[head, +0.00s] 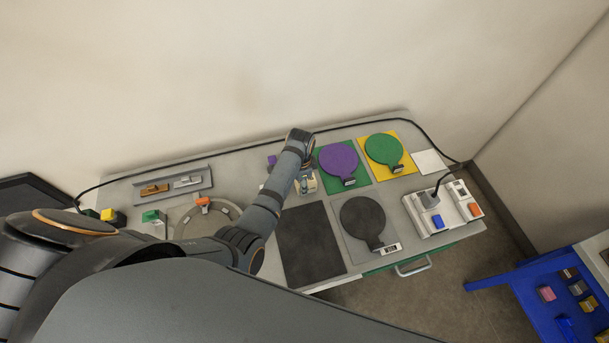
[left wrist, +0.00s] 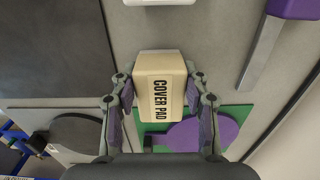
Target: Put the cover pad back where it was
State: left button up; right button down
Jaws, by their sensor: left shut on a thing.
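The cover pad (left wrist: 160,98) is a cream block with "COVER PAD" printed on it. In the left wrist view it sits between both fingers of my left gripper (left wrist: 160,100), which is shut on it. In the head view my left gripper (head: 306,183) is at the middle of the cart, left of the green mat (head: 322,187) with the purple disc paddle (head: 338,158). My arm partly hides the pad there. I cannot tell whether the pad touches the cart top. My right gripper is not in view.
A bare dark mat (head: 309,246) and a grey mat with a black paddle (head: 363,217) lie in front. A yellow mat with a green paddle (head: 383,149) and a white square (head: 430,162) lie to the right. A purple-handled tool (left wrist: 265,45) lies near the pad. A black cable runs along the back.

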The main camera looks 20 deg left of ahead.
pick_arm(q)
jog(key=shift+w+f, duration=0.3)
jog(key=shift+w, duration=0.25)
jog(key=o, duration=1.1)
jog(key=shift+s+r, duration=0.1)
jog(key=shift+s, duration=0.2)
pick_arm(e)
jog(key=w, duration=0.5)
pick_arm(q)
jog(key=shift+o, duration=1.3)
jog(key=shift+s+r, duration=0.25)
jog(key=shift+s, duration=0.1)
jog(key=shift+w, duration=0.25)
notch_tip(320, 180, up, 5)
jog(key=shift+f+b, duration=0.2)
jog(key=shift+b, duration=0.35)
notch_tip(320, 180, up, 7)
jog(key=b, duration=0.1)
jog(key=shift+r, duration=0.15)
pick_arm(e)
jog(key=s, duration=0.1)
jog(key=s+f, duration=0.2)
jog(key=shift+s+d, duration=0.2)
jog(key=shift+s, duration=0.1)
